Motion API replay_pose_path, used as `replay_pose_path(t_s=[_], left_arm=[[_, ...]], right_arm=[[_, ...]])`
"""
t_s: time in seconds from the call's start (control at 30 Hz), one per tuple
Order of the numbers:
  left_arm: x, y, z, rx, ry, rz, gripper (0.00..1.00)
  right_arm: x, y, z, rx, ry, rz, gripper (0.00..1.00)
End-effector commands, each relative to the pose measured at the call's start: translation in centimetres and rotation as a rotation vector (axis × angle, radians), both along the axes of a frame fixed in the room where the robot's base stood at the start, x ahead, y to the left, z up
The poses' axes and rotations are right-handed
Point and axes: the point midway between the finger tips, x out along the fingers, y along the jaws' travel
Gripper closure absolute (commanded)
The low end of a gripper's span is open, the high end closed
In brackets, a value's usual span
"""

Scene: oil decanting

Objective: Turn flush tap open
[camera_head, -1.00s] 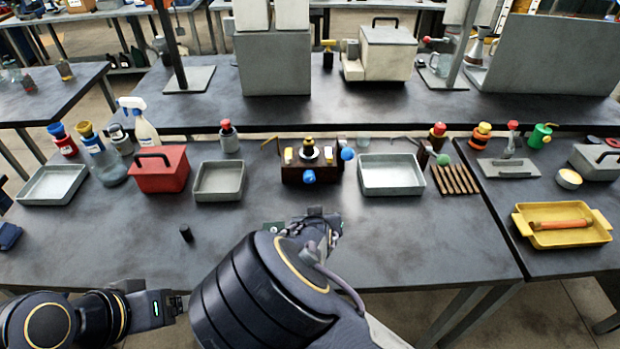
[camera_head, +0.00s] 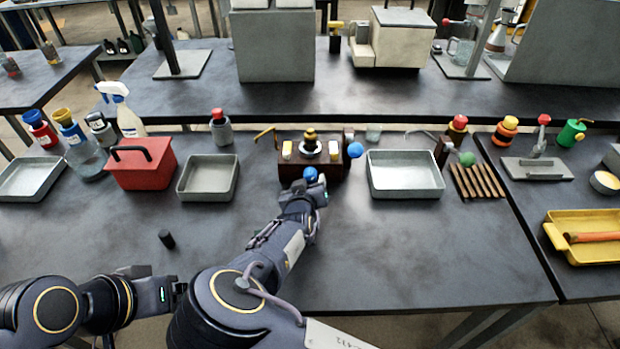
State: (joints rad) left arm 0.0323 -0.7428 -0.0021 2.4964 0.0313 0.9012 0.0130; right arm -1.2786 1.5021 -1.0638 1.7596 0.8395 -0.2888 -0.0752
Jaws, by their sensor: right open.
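A dark brown wooden block fixture (camera_head: 293,169) stands in the middle of the table, with a black-and-yellow piece in a white ring on top. A blue knob (camera_head: 310,173) is on its front, a blue ball (camera_head: 355,150) at its right end, and a yellow lever (camera_head: 265,134) at its left. I cannot tell which is the flush tap. My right gripper (camera_head: 314,184) is open right at the front blue knob; the fingers partly cover it, and contact is unclear. My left gripper (camera_head: 178,288) is low at the left, away from the fixture; its fingers are hard to see.
Grey trays stand left (camera_head: 208,180) and right (camera_head: 404,176) of the fixture. A red box (camera_head: 142,165), bottles and a wooden rack (camera_head: 478,183) are farther out. The table right of my arm is clear.

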Motion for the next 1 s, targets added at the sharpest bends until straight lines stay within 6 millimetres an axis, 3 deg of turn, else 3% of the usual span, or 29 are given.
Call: replay_pose_path(t_s=[0.2,0.5,0.83,1.0], left_arm=[[0.0,0.0,0.5,0.000,0.000,0.000,0.20],[0.0,0.0,0.5,0.000,0.000,0.000,0.20],[0.0,0.0,0.5,0.000,0.000,0.000,0.20],[0.0,0.0,0.4,0.000,0.000,0.000,0.20]], right_arm=[[2.1,-0.3,-0.8,0.000,0.001,-0.001,0.44],[2.3,-0.3,-1.0,0.000,0.001,0.000,0.44],[2.3,-0.4,-0.9,0.000,0.001,0.000,0.86],[2.3,-0.4,-1.0,0.006,0.002,-0.001,0.89]])
